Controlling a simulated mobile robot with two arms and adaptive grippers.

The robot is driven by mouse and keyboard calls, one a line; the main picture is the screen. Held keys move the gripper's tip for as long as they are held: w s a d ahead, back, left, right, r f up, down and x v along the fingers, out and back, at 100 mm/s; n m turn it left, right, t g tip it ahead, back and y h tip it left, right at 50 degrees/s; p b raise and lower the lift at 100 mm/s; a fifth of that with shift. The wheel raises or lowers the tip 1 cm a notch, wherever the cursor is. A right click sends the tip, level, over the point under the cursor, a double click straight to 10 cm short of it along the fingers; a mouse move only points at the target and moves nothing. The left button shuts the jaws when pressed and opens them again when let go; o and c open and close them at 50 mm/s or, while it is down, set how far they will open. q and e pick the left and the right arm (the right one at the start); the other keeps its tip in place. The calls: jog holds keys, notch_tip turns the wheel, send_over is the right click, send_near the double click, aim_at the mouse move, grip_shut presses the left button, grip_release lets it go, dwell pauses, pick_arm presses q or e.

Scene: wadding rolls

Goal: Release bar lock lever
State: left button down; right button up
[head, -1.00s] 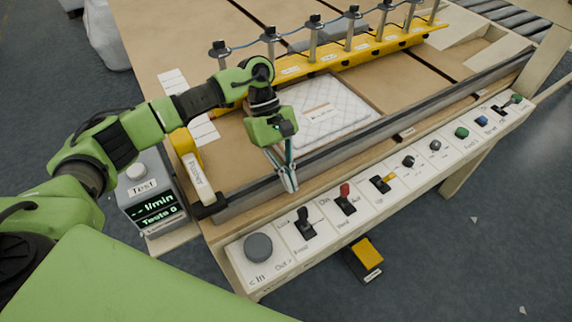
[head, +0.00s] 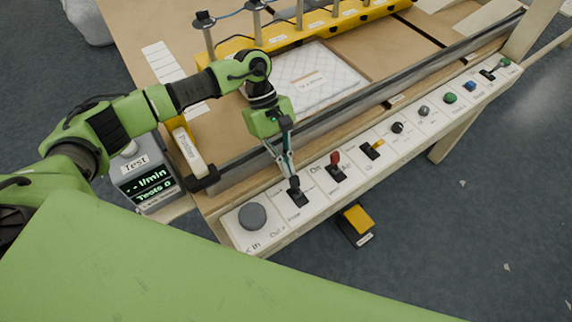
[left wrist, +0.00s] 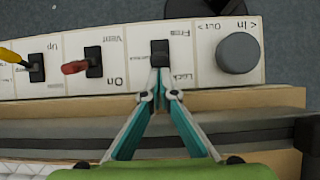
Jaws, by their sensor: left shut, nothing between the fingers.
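The bar lock lever (head: 296,192) is a small black lever on the white control panel, just right of the big round grey knob (head: 252,216). In the left wrist view the lever (left wrist: 160,50) stands between the labels "Free" and "Lock". My left gripper (head: 289,174) is shut and empty, its fingertips pointing down at the lever's handle from the "Lock" side. In the left wrist view the closed fingertips (left wrist: 159,80) end right at the lever's near edge; I cannot tell whether they touch it. My right gripper is not in view.
A red lever (head: 335,161) and a yellow lever (head: 375,148) stand further right on the panel. The long grey bar (head: 350,109) runs behind it. A quilted white pad (head: 315,75) lies on the table. A yellow-topped pedal (head: 357,218) is on the floor.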

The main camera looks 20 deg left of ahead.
aim_at(296, 181)
pick_arm(q)
jog(key=shift+s+d+r+y, duration=0.15)
jog(key=shift+s+y, duration=0.05)
jog(key=shift+y, duration=0.1)
jog(key=shift+s+d+r+t+y+b, duration=0.15)
jog(key=shift+d+t+y+b, duration=0.15)
jog(key=shift+t+b, duration=0.15)
jog(key=shift+s+d+r+t+y+b, duration=0.1)
jog(key=shift+s+d+t+y+b, duration=0.2)
jog(key=shift+t+y+b, duration=0.25)
jog(key=b, duration=0.2)
jog(key=s+d+b, duration=0.1)
jog(key=shift+d+r+y+b, duration=0.15)
jog(key=shift+d+y+b, duration=0.15)
jog(key=shift+b, duration=0.1)
jog(key=shift+s+d+r+b, duration=0.2)
jog(key=shift+s+d+b, duration=0.3)
jog(key=shift+b, duration=0.6)
jog(key=shift+s, duration=0.1)
